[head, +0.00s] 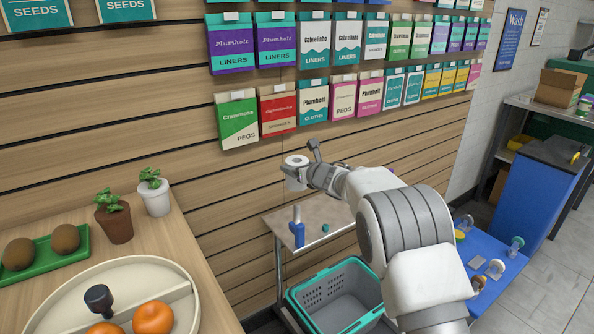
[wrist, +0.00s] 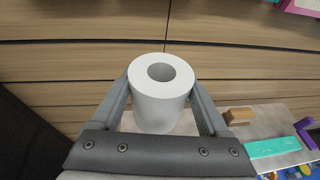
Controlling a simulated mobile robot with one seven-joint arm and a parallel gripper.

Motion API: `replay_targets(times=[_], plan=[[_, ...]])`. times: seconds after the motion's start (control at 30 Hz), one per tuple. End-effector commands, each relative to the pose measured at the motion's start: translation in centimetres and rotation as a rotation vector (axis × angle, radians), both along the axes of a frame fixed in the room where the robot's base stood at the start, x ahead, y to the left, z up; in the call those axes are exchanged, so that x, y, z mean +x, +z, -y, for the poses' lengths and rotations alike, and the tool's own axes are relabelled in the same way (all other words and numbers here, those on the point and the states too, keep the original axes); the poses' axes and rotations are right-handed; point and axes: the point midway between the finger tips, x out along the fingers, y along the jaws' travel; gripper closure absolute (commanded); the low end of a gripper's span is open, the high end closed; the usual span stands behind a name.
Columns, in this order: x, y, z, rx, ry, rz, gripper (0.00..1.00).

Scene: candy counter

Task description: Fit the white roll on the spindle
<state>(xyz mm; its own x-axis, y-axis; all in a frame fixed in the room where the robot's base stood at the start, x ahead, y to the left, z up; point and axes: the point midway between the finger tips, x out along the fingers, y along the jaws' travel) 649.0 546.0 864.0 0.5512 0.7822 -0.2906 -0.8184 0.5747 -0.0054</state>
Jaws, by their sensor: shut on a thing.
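The white roll (head: 294,178) is a short cylinder with a round hole through its middle. My gripper (head: 306,174) is shut on its sides and holds it upright in the air, in front of the slatted wall and above the small grey table. In the wrist view the roll (wrist: 160,105) sits between the two fingers of my gripper (wrist: 162,108), its open hole facing the camera. A blue upright piece with a narrow top (head: 298,228) stands on the small table below the roll, apart from it. I cannot tell whether this is the spindle.
The small table (head: 280,219) also bears a small green thing (head: 325,228). A grey and teal basket (head: 340,300) stands below it. A blue table (head: 490,250) with several small items is to the right. A wooden counter (head: 180,250) with potted plants is at left.

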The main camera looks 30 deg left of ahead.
Motion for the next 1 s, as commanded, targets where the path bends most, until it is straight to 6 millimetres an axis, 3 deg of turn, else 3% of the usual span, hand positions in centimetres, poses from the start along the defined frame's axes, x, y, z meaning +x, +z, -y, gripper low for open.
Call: replay_targets(times=[0.5, 1.0], plan=[[0.0, -5.2, 0.0, 0.0, 0.001, 0.0, 0.83], [0.0, -5.7, 0.0, 0.0, 0.001, 0.0, 0.83]])
